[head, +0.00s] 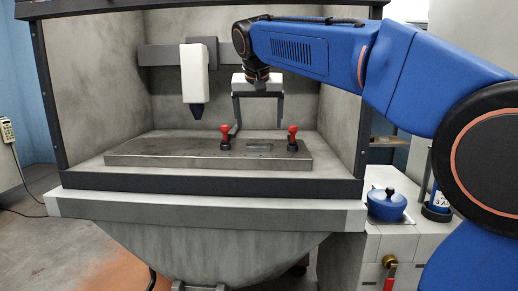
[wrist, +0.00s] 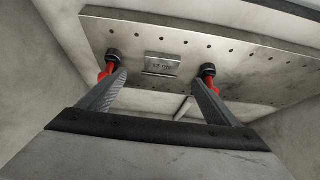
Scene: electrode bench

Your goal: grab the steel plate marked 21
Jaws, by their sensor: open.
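The steel plate (head: 260,148) is a small flat rectangle on the grey perforated bed, between two red-handled clamps. In the wrist view the plate (wrist: 162,64) carries an upside-down marking that looks like "No 21". My gripper (head: 258,123) hangs above the bed with its two fingers pointing down, spread wide and empty. In the wrist view the open fingers (wrist: 157,78) point toward the plate, one on each side of it in the picture, and are apart from it. The left clamp (head: 226,138) and right clamp (head: 292,139) show behind the fingers in the wrist view.
The perforated bed (head: 150,152) lies inside a grey three-walled enclosure. A white tool head with a dark tip (head: 195,75) hangs left of my gripper. A blue lidded pot (head: 386,206) stands on a cabinet at the right. The bed's left part is clear.

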